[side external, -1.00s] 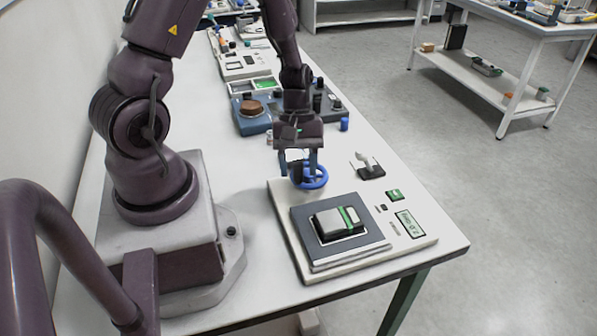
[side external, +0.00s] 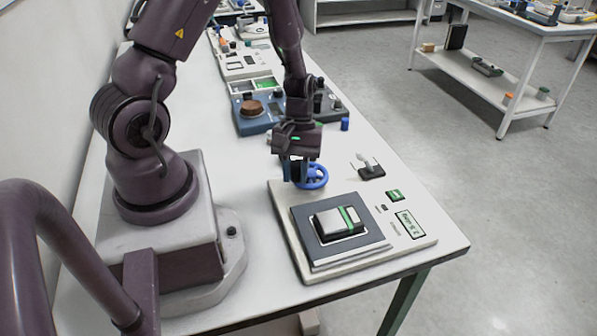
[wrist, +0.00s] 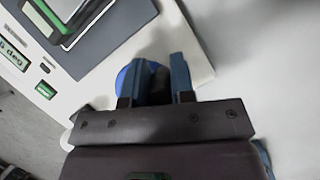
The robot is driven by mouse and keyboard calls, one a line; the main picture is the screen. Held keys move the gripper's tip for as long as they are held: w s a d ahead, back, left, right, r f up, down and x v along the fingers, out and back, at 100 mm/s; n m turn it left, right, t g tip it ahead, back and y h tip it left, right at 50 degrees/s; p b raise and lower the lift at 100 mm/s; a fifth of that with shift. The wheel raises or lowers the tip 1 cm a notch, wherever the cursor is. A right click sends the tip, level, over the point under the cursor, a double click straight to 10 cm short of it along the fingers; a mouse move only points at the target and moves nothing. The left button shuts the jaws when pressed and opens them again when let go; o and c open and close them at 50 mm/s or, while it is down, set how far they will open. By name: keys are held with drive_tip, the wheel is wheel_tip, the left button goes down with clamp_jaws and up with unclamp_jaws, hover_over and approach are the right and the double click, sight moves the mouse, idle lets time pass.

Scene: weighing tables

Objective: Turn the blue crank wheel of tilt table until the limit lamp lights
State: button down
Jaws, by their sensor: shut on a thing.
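The tilt table is a pale base (side external: 290,235) with a dark grey plate (side external: 376,246), carrying a grey block with a green stripe (side external: 340,223). The blue crank wheel (side external: 322,181) sits at the base's far edge. My gripper (side external: 299,180) points down at the wheel's left side and is shut on it, with the fingers hiding part of it. In the wrist view, blue of the wheel (wrist: 124,80) shows beside my gripper (wrist: 160,88), with a dark part between the fingers. A display (side external: 410,224) and a small dark item (side external: 381,208) sit on the base's right; I cannot tell a lit lamp.
A small dark stand with a pale lever (side external: 370,168) is right of the wheel. A blue cylinder (side external: 345,124) and a blue-grey device (side external: 252,123) stand behind. The table's right edge is close to the base.

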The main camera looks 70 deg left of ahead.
drive_tip(key=shift+a+m, duration=0.1)
drive_tip(key=shift+m, duration=0.2)
drive_tip(key=c, duration=1)
unclamp_jaws()
drive_tip(key=shift+r, duration=0.15)
drive_tip(key=v, duration=1.2)
drive_tip(key=shift+w+r, duration=0.15)
drive_tip(key=shift+r, duration=0.25)
